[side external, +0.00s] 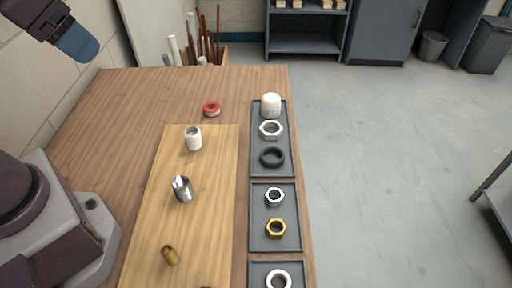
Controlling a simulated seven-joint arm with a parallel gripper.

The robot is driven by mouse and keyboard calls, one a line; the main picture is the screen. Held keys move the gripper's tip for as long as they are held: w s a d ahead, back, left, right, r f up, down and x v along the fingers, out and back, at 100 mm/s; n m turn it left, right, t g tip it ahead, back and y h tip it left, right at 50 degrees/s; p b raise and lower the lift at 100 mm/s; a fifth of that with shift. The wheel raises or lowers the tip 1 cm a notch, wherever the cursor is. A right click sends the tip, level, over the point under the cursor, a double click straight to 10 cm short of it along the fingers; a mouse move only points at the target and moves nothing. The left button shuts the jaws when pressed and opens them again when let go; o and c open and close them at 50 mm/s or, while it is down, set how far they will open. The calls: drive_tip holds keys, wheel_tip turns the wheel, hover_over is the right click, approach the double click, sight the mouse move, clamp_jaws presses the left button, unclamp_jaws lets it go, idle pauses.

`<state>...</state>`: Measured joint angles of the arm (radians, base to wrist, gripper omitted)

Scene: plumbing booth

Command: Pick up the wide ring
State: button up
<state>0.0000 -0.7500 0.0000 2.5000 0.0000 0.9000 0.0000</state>
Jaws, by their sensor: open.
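Several ring-like parts are in view, and I cannot tell for sure which is the wide ring. A thick black ring (272,157) lies flat at the near end of the far grey tray (285,173). A white ring (278,280) lies in the near tray (257,267), close to the bottom edge of the picture. A small red ring-like part (211,109) lies on the bare table beyond the board.
A white cap (271,105) and a pale hex nut (270,129) share the far tray. The middle tray (285,246) holds a steel nut and a brass nut. A white sleeve (194,139), chrome fitting (182,188) and brass piece (169,255) stand on the board (215,215).

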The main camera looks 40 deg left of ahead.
drive_tip(key=n+g, duration=0.6)
drive_tip(key=n, duration=1)
hover_over(271, 159)
wheel_tip(271, 159, down, 22)
wheel_tip(271, 159, down, 13)
drive_tip(key=shift+r, duration=0.1)
drive_tip(key=c, duration=0.5)
